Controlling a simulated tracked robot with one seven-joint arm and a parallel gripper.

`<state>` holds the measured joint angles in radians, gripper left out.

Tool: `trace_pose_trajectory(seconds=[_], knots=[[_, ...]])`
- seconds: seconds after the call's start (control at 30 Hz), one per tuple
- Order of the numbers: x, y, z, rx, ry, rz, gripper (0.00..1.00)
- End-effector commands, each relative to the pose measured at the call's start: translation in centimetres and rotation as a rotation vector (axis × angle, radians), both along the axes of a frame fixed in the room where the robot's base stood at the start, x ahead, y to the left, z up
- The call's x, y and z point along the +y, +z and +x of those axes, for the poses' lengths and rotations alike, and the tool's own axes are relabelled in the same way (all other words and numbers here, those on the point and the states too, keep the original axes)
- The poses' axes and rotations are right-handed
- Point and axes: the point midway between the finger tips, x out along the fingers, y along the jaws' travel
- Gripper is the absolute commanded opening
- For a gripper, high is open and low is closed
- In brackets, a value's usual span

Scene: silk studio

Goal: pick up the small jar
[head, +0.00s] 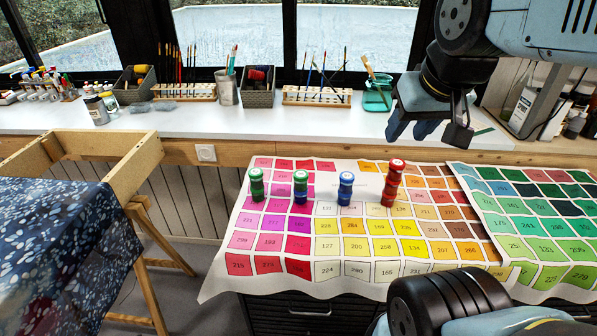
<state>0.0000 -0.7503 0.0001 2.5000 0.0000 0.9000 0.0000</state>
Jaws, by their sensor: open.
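Each looks like jars stacked up, and the red one leans slightly. I cannot tell which one the task means. My gripper (430,132) is open and empty at the upper right. It hangs in front of the white counter, above and right of the red one, apart from all of them.
A second, green chart (540,220) overlaps on the right. The white counter (250,124) behind holds brush racks (316,97), cups and a teal glass jar (377,96). A wooden frame with blue speckled cloth (50,240) stands at the left. The chart's front is clear.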

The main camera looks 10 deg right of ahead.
Motion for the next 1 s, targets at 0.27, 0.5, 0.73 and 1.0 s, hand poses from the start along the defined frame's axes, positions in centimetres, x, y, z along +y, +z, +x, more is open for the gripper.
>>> trace_pose_trajectory(seconds=[0.27, 0.5, 0.73, 1.0], knots=[[0.1, -0.1, 0.5, 0.004, 0.007, 0.010, 0.58], [1.0, -1.8, 5.0, 0.039, 0.039, 0.084, 0.78], [3.2, -5.2, 10.7, 0.088, 0.055, 0.143, 0.78], [6.9, -10.5, 16.4, 0.134, 0.055, 0.142, 0.78]])
